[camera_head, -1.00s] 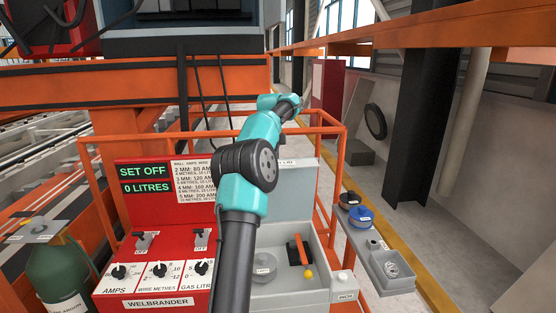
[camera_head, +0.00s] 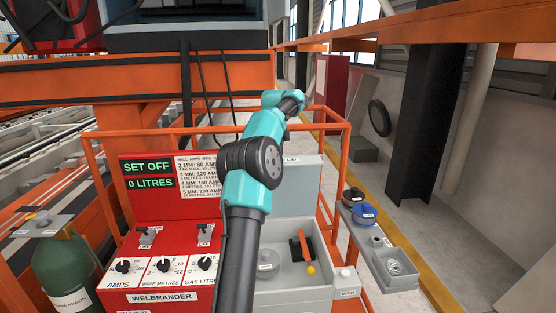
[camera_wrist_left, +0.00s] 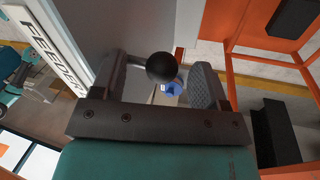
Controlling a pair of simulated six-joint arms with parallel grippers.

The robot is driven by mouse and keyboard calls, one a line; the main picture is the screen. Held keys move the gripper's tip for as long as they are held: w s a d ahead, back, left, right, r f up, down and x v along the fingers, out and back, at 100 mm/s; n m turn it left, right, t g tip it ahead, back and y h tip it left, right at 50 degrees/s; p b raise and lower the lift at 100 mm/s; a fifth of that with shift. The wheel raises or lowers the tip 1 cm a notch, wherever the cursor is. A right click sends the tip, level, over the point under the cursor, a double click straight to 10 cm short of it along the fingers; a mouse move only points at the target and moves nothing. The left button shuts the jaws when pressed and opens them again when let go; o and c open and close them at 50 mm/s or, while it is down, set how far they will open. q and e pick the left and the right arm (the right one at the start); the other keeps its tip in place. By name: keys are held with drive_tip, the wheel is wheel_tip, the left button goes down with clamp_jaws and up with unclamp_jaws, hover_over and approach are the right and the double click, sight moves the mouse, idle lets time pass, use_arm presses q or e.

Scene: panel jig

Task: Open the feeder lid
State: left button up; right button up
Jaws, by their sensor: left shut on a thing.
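The feeder lid (camera_head: 303,185) is a grey panel standing raised behind the open feeder compartment (camera_head: 320,262), partly hidden by my left arm. In the left wrist view the lid (camera_wrist_left: 88,28) shows its "FEEDER" label at the upper left. My right gripper is out of view.
The compartment holds a grey disc (camera_head: 268,262), an orange lever (camera_head: 301,248) and a yellow ball (camera_head: 311,270). The red panel (camera_head: 150,208) with knobs and switches is left of it. An orange rail (camera_head: 348,175) surrounds the unit. A shelf with spools (camera_head: 363,214) stands at right.

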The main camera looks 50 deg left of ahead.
use_arm(q)
drive_tip(key=shift+s+r, duration=0.1)
drive_tip(key=shift+r, duration=1.4)
drive_tip(key=shift+s+d+r, duration=0.15)
drive_tip(key=shift+d+r, duration=0.05)
drive_tip(key=shift+d, duration=0.1)
drive_tip(key=s+d+r, duration=0.1)
drive_tip(key=s+d, duration=0.7)
drive_tip(key=d, duration=0.5)
drive_tip(key=shift+s+r, duration=0.2)
drive_tip(key=shift+s, duration=0.15)
drive_tip(key=shift+a, duration=0.1)
drive_tip(key=shift+c, duration=0.3)
drive_tip(key=shift+w+a+r, duration=0.15)
drive_tip(key=shift+a+r, duration=0.05)
drive_tip(key=shift+c, duration=0.8)
drive_tip(key=w+a+r+t+y, duration=0.1)
drive_tip(key=a, duration=0.1)
drive_tip(key=w+a+r+n+t+y, duration=0.1)
drive_tip(key=a+r, duration=0.1)
drive_tip(key=w+a+r+t+y, duration=0.1)
drive_tip(key=a+r+y, duration=0.1)
drive_tip(key=shift+w+r+n, duration=0.25)
drive_tip(key=shift+w+n, duration=0.05)
drive_tip(key=shift+w, duration=0.05)
drive_tip(key=c, duration=0.6)
drive_tip(key=shift+w+a+r, duration=0.15)
drive_tip(key=shift+a+r, duration=0.1)
drive_tip(key=shift+c, duration=0.7)
clamp_jaws()
